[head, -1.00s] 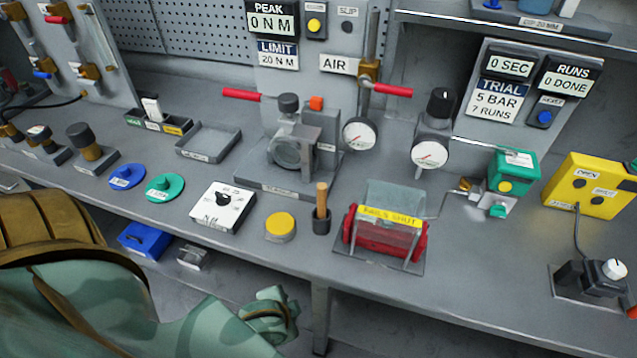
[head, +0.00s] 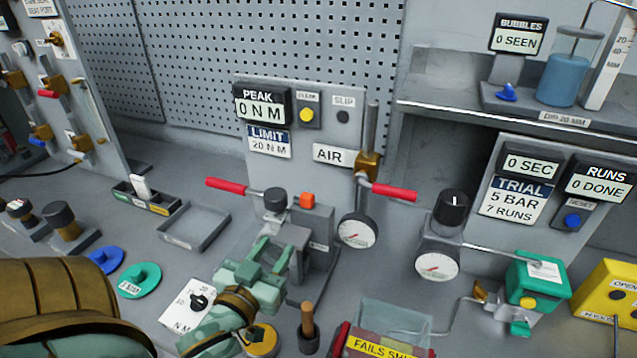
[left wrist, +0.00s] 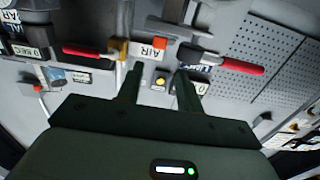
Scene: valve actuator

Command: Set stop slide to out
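The valve actuator (head: 314,245) is a grey block assembly on the bench with a dark round knob (head: 275,199) and a small orange block (head: 308,199) on top. I read no stop slide label, so I cannot tell which part is the slide. My right gripper is not in view.
A pressure gauge (head: 357,232) stands right of the actuator, and an empty grey tray (head: 193,227) lies left. A white dial card (head: 190,303), a wooden-handled tool (head: 308,325) and a clear-covered red box (head: 390,325) lie in front. The AIR panel (head: 333,154) rises behind.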

